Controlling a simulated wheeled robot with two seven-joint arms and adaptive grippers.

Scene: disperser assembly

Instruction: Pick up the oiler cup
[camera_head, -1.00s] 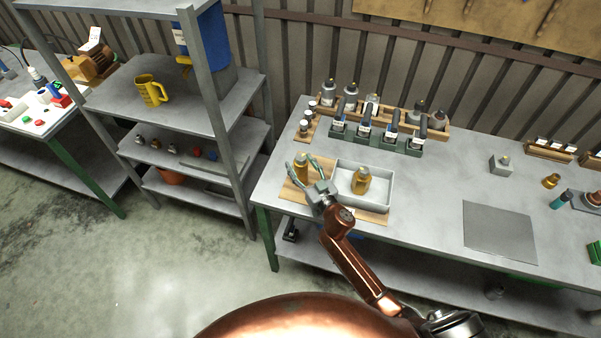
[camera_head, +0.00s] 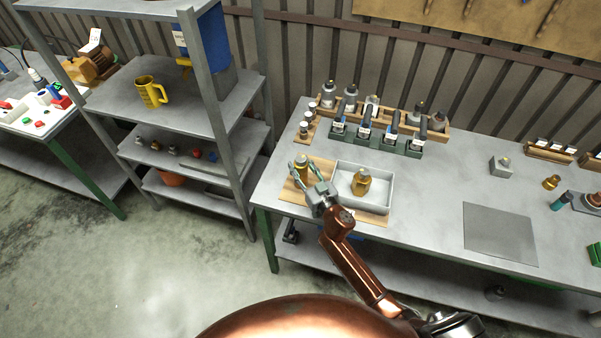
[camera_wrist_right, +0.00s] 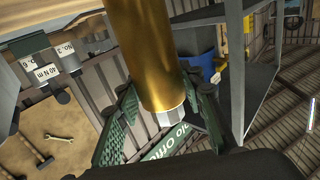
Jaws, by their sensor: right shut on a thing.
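A brass oiler cup (camera_head: 301,172) stands at the left end of the wooden board, left of the grey tray. My right gripper (camera_head: 305,168) is around it, with one finger on each side, shut on it. In the right wrist view the brass body (camera_wrist_right: 148,50) and its pale faceted end (camera_wrist_right: 166,120) lie between the green-padded fingers (camera_wrist_right: 163,115). A second brass cup (camera_head: 361,183) with a grey top stands inside the grey tray (camera_head: 375,203). My left gripper is not in view.
The wooden board (camera_head: 290,193) lies at the bench's left end. A flat grey plate (camera_head: 498,232) lies to the right. The bench between is mostly clear.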

